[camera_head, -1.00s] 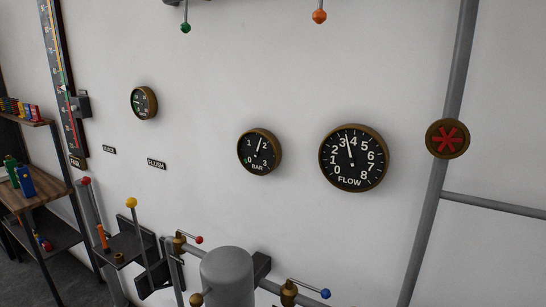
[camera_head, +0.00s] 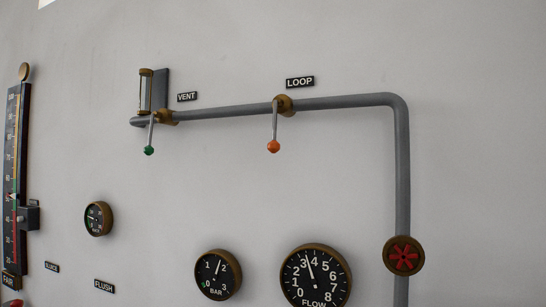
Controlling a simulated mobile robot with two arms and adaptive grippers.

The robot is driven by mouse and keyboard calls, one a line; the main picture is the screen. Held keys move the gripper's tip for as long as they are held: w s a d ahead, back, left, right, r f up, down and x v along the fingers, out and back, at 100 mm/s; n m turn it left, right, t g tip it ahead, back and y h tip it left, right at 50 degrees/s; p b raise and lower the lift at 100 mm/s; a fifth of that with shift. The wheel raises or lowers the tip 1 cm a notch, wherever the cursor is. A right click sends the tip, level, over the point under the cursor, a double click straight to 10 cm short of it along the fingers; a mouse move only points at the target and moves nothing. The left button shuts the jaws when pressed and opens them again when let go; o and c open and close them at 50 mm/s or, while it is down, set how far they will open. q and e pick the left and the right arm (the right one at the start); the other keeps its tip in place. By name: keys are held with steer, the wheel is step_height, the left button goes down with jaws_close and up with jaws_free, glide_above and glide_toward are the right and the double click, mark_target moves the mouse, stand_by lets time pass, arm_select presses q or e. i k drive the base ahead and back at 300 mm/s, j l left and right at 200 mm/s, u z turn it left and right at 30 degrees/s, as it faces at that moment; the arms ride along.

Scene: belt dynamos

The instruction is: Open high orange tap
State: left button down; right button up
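The high orange tap (camera_head: 274,146) is a lever with an orange ball at its lower end. It hangs straight down from a brass valve body (camera_head: 284,105) on the grey overhead pipe (camera_head: 345,102), below a LOOP label (camera_head: 300,82). The lever lies across the pipe's run. Neither of my grippers shows in the head view, and nothing covers the tap.
A green-knobbed lever (camera_head: 149,150) hangs at the left end of the pipe near the VENT label (camera_head: 187,97). A red wheel (camera_head: 403,256) sits on the pipe's vertical run. The flow gauge (camera_head: 316,277) and bar gauge (camera_head: 218,274) are below. The wall between is clear.

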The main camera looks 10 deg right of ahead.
mark_target(274, 146)
steer(key=j+z, duration=1)
steer(key=l, duration=0.1)
